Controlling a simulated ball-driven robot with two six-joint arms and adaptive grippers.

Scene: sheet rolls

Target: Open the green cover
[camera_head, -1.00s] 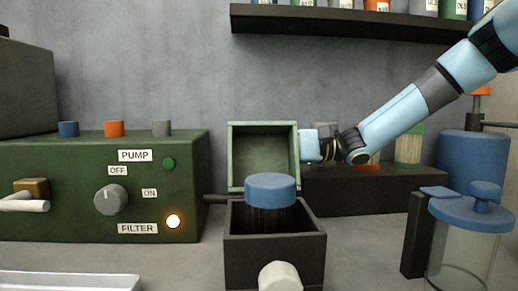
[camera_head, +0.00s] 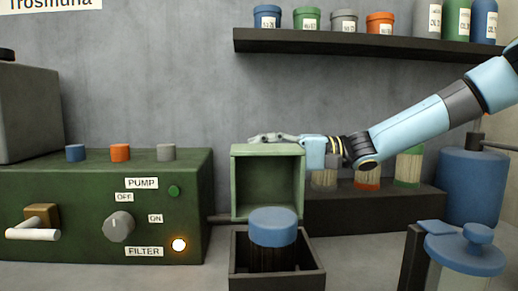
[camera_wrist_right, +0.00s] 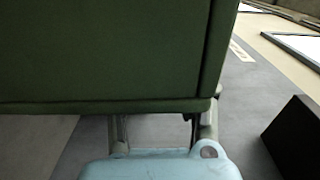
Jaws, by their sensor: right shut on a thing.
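The green cover (camera_head: 268,184) stands raised behind the dark open box (camera_head: 238,266), its hollow side facing me in the head view. A cylinder with a blue cap (camera_head: 273,227) stands in the box. My right gripper (camera_head: 268,138) reaches in from the right, its fingers showing along the cover's top edge. It is shut on the cover. In the right wrist view the cover (camera_wrist_right: 105,50) fills the upper left, and the gripper's fingers (camera_wrist_right: 162,125) show below it, partly hidden by it. My left gripper is in neither view.
A green pump panel (camera_head: 80,220) with a knob and coloured buttons stands at the left. A dark shelf (camera_head: 380,45) of jars hangs above. A dark rack (camera_head: 335,210) with jars is behind the box. A blue-lidded glass jar (camera_head: 465,250) stands front right.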

